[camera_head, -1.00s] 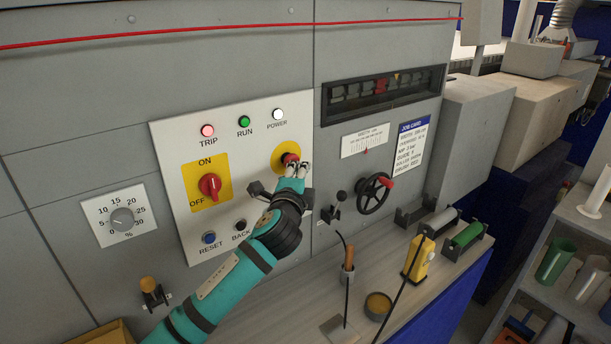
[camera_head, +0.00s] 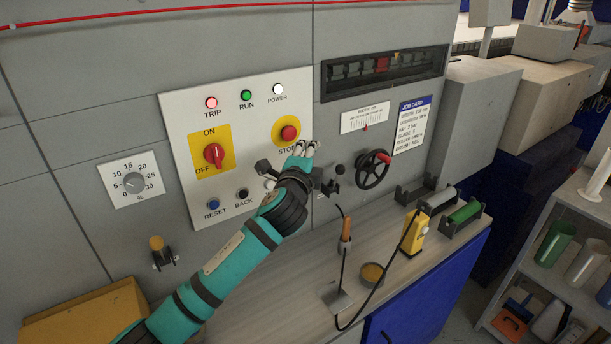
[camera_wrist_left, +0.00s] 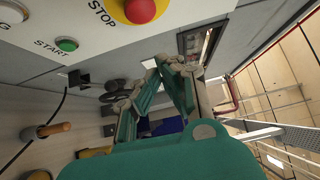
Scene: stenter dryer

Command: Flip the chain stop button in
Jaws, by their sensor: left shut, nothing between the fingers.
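The red stop button (camera_head: 289,133) sits on a yellow round plate at the right of the white control panel (camera_head: 240,200), above the word STOP. It also shows at the top of the left wrist view (camera_wrist_left: 140,8), with its red head standing out from the yellow plate. My left gripper (camera_head: 306,147) is shut and empty, just below and right of the button and apart from it. In the left wrist view its fingers (camera_wrist_left: 160,66) come together below the button. My right gripper is in neither view.
A handwheel (camera_head: 372,169) is to the right. A bench (camera_head: 300,290) below carries a yellow device (camera_head: 415,232) and rollers.

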